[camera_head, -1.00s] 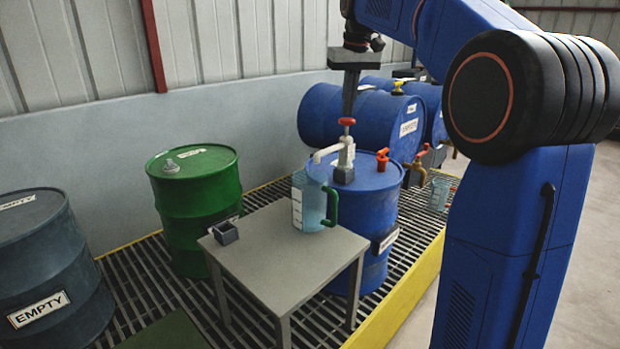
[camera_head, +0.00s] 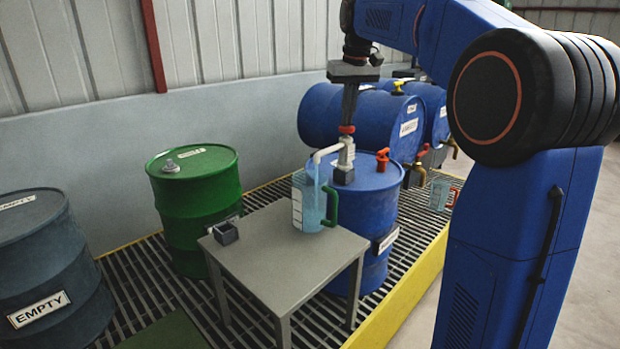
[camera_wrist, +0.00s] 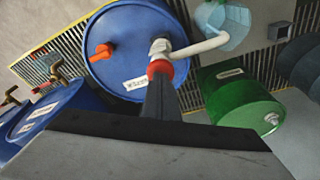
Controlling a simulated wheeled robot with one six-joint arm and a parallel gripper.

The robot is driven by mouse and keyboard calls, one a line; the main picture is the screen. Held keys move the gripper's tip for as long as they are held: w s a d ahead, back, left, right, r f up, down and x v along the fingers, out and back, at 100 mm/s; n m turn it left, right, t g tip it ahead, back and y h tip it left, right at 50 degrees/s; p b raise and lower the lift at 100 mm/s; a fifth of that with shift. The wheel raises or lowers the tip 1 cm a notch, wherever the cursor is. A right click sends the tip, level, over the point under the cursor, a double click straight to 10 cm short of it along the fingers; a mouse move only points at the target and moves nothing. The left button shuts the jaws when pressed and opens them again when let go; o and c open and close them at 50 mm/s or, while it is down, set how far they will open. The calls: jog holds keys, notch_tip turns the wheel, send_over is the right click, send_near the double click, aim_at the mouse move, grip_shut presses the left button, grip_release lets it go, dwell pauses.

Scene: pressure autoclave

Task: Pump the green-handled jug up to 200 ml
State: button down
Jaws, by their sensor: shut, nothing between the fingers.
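The green-handled jug (camera_head: 308,204) stands on the grey table (camera_head: 262,262) beneath the spout of the pump (camera_head: 343,160). A pale blue stream runs from the spout into it, and bluish liquid shows inside; the level against the marks is too small to read. The pump has a red knob (camera_head: 347,130) and sits on an upright blue drum (camera_head: 372,205). My gripper (camera_head: 347,122) points down, shut and empty, with its tips at the top of the red knob. In the wrist view the tips meet the red knob (camera_wrist: 159,69), and the jug (camera_wrist: 222,28) shows beyond the white spout.
A small grey box (camera_head: 225,233) sits on the table's left corner. A green drum (camera_head: 197,200) and a dark drum (camera_head: 45,265) stand left. Blue drums (camera_head: 365,120) lie behind, with a red-handled jug (camera_head: 441,195) at right.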

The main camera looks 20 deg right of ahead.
jog(key=shift+f, duration=0.45)
jog(key=shift+r, duration=2)
jog(key=shift+f, duration=0.1)
